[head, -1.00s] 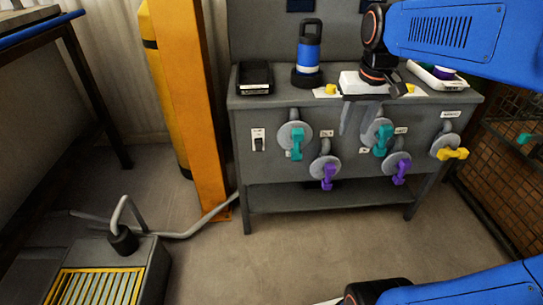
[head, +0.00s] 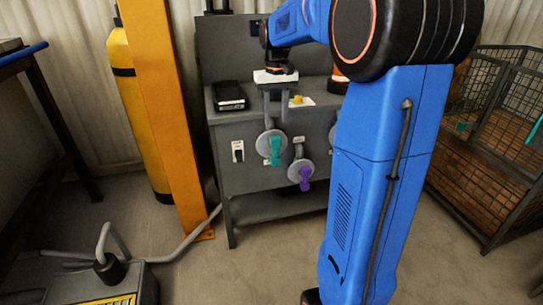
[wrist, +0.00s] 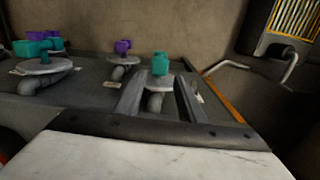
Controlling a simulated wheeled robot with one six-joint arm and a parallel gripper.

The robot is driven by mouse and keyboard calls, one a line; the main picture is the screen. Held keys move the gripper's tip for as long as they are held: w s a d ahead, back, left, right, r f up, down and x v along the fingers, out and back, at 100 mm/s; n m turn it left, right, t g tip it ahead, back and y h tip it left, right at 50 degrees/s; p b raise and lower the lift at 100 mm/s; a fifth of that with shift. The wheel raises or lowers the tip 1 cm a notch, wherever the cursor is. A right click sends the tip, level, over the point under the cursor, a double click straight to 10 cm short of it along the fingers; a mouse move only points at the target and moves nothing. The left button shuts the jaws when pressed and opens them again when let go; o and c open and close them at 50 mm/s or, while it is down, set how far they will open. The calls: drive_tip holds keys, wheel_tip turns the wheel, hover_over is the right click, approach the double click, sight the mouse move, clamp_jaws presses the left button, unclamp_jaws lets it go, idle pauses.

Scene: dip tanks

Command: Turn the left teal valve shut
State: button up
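The left teal valve (head: 275,150) is on the front panel of the grey bench, its teal handle hanging down from a round grey disc. My gripper (head: 276,117) is just above it, fingers pointing down. In the wrist view the teal handle (wrist: 160,64) shows in the gap between the two spread fingertips (wrist: 159,78). The gripper is open and empty; I cannot tell whether a finger touches the disc. Another teal handle (wrist: 38,46) is at the left of the wrist view; my arm hides it in the head view.
A purple valve (head: 301,177) sits close by, lower right of the teal one. A switch (head: 238,151) is on its left. A black device (head: 229,96) stands on the bench top. An orange post (head: 165,120) and wire cages (head: 490,150) flank the bench. Open floor lies in front.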

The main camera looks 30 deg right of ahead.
sight(275, 154)
wheel_tip(275, 154, down, 16)
drive_tip(key=shift+r, duration=0.1)
idle(0.5)
drive_tip(key=c, duration=0.8)
